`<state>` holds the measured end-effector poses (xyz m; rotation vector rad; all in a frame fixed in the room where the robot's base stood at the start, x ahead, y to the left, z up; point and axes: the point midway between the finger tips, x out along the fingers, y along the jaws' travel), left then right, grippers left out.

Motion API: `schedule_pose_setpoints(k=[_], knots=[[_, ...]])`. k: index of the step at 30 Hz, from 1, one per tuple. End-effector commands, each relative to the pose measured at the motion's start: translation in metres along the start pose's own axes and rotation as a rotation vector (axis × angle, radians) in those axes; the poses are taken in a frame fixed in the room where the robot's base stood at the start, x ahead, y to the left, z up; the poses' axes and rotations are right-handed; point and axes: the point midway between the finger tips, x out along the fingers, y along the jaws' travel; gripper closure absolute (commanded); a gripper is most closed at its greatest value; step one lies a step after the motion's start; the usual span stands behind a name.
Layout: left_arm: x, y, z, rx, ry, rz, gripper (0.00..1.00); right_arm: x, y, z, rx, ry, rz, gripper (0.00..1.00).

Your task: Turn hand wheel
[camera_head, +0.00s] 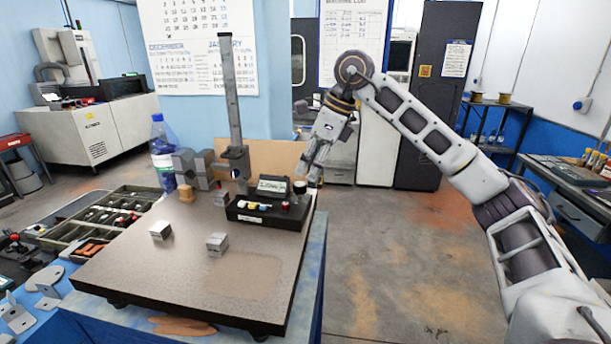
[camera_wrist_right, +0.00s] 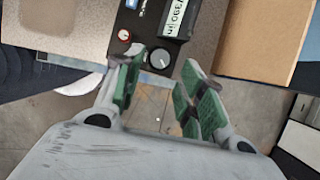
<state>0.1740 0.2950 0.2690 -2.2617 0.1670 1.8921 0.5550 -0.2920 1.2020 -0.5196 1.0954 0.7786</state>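A black control box (camera_head: 268,207) with a display and several coloured buttons stands at the back right of the dark plate. A round dark knob with a grey top (camera_wrist_right: 160,58), the likeliest hand wheel, sits at the box's end and also shows in the head view (camera_head: 299,187). My right gripper (camera_head: 311,176) points down at that end of the box. In the right wrist view its green-padded fingers (camera_wrist_right: 163,78) are apart and empty. The knob shows between and just beyond the fingertips; contact cannot be told. My left gripper is not in view.
A grey upright post (camera_head: 230,95) on a stand rises behind the box. Two small metal blocks (camera_head: 160,230) (camera_head: 217,244) lie on the plate (camera_head: 140,270). A blue bottle (camera_head: 163,150) stands behind it. The plate's front is clear. A parts tray (camera_head: 75,238) lies left.

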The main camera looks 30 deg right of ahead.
Motion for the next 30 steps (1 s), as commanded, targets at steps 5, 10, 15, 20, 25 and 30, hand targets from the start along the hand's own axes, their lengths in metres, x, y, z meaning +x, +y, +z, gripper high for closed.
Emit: schedule_pose_setpoints(k=[5,10,15,20,25,30], knots=[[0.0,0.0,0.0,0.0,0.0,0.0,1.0,-0.028,0.0,0.001,0.0,-0.002,-0.003,0.6],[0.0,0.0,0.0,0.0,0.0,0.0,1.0,-0.051,0.0,0.001,-0.001,-0.002,-0.002,0.6],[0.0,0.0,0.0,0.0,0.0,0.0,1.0,-0.064,0.0,0.001,0.0,-0.001,-0.001,0.6],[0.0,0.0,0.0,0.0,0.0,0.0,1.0,-0.069,0.0,0.0,0.0,0.0,-0.001,0.6],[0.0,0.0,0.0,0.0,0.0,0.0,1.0,-0.069,0.0,0.0,0.0,0.0,-0.001,0.6],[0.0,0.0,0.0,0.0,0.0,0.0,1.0,-0.069,0.0,0.0,0.0,0.0,0.0,0.49]])
